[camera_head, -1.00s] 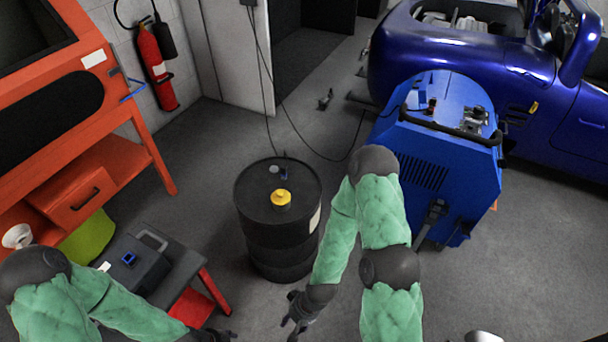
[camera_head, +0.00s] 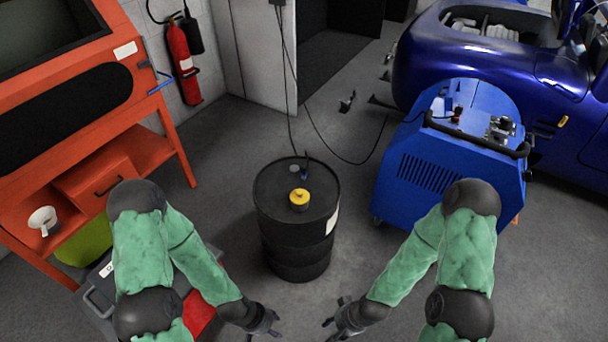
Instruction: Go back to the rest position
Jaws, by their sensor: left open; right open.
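My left gripper (camera_head: 264,332) is at the bottom of the head view, left of centre, in front of the black drum. It is open with nothing between its fingers. My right gripper (camera_head: 333,327) is at the bottom, right of centre, over the grey floor. It is open and empty. The two grippers are apart, with a strip of floor between them. Both arms, in green covers, come in from the bottom corners with their elbows out.
A black drum (camera_head: 296,231) with a yellow cap (camera_head: 299,198) stands beyond the grippers. A blue dynamometer cart (camera_head: 424,182) stands right, before a blue car (camera_head: 490,62). An orange cabinet (camera_head: 151,148) is left; a grey case (camera_head: 101,297) sits partly hidden behind my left arm.

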